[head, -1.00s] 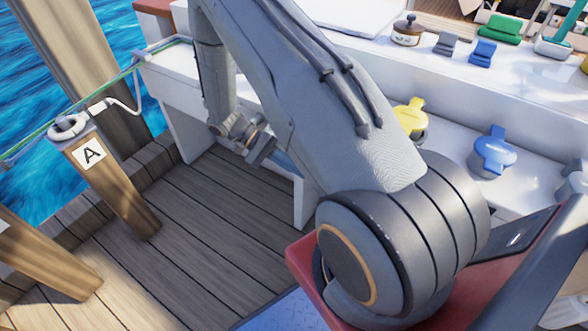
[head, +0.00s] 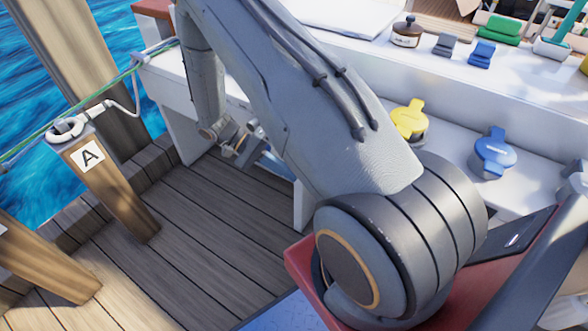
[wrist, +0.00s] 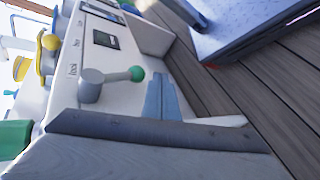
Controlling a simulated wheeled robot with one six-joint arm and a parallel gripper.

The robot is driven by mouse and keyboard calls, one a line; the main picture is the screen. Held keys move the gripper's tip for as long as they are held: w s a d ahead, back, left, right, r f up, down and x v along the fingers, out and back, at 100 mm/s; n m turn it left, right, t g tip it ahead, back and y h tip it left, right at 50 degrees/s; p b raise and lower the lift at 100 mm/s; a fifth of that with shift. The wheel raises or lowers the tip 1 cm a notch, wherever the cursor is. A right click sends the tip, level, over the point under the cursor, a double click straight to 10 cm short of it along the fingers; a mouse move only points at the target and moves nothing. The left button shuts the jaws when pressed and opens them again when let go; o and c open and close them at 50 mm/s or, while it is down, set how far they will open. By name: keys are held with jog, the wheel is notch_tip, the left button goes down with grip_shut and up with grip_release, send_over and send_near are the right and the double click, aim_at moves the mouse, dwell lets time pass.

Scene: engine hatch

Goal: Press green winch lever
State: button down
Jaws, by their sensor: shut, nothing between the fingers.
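The green winch lever shows in the wrist view as a green ball knob (wrist: 136,73) on a short grey rod, which comes out of a round grey hub on a white panel. My gripper (wrist: 160,82) is shut and empty. Its blue-grey fingers lie just right of and below the green knob in the picture; I cannot tell whether they touch it. In the head view my gripper (head: 255,148) is small, low beside the white bench, and partly hidden by my arm. The green-knobbed lever is not visible in the head view.
A yellow knob (wrist: 50,42) stands farther along the panel. In the head view, a yellow (head: 410,118) and a blue (head: 494,152) fitting sit on the white ledge. A wooden post marked A (head: 90,158) carries a rope at left. The plank deck (head: 190,235) is clear.

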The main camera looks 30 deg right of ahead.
jog(key=f+v, duration=0.1)
jog(key=v, duration=0.9)
jog(key=shift+w+a, duration=0.4)
jog(key=shift+w, duration=0.05)
jog(key=shift+f, duration=0.15)
jog(key=s+a+r+n+t+y, duration=0.2)
jog(key=a+r, duration=0.2)
jog(key=r, duration=0.3)
jog(key=s+a+r+n+t+y, duration=0.2)
jog(key=s+a+r, duration=0.15)
jog(key=r, duration=0.45)
jog(key=s+a+r+n+t+y, duration=0.2)
jog(key=s+a+r+n+t, duration=0.15)
jog(key=s, duration=0.35)
jog(key=s+a+r+n+t+y, duration=0.25)
jog(key=s+a+r, duration=0.2)
jog(key=s, duration=0.25)
jog(key=d+r+m+h+p, duration=0.1)
jog(key=d+r+m+p, duration=0.1)
jog(key=d+r+p, duration=0.6)
jog(key=d+p, duration=0.1)
jog(key=p, duration=0.5)
jog(key=shift+r+p, duration=0.3)
jog(key=shift+p, duration=0.1)
